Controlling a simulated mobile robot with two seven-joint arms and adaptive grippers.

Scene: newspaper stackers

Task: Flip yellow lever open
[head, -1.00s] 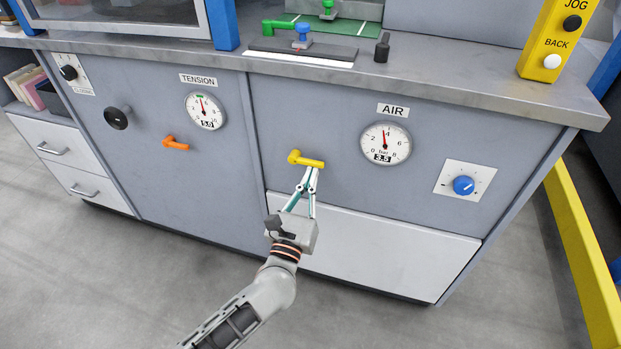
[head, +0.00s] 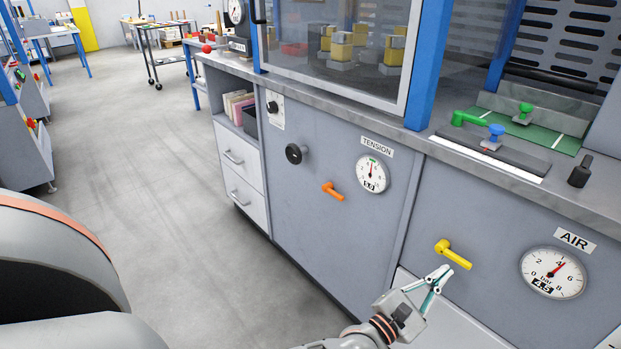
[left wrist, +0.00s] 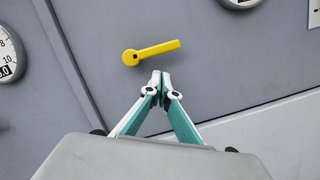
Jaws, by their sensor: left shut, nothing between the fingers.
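The yellow lever (head: 455,255) is on the grey cabinet front, left of the AIR gauge (head: 553,272). Its round pivot is at the left and its handle points right, along the panel. The lever (left wrist: 152,52) also shows in the left wrist view, clear of the fingers. My left gripper (head: 444,274) is shut and empty, with its tips just below the lever handle. The closed fingertips (left wrist: 160,80) show in the left wrist view with a small gap to the lever. The AIR needle points a little past 4. My right gripper is not in view.
An orange lever (head: 333,191), a black knob (head: 294,153) and the TENSION gauge (head: 372,174) are on the panel to the left. The countertop (head: 510,180) overhangs above the yellow lever. Open floor (head: 160,170) lies left of the cabinet.

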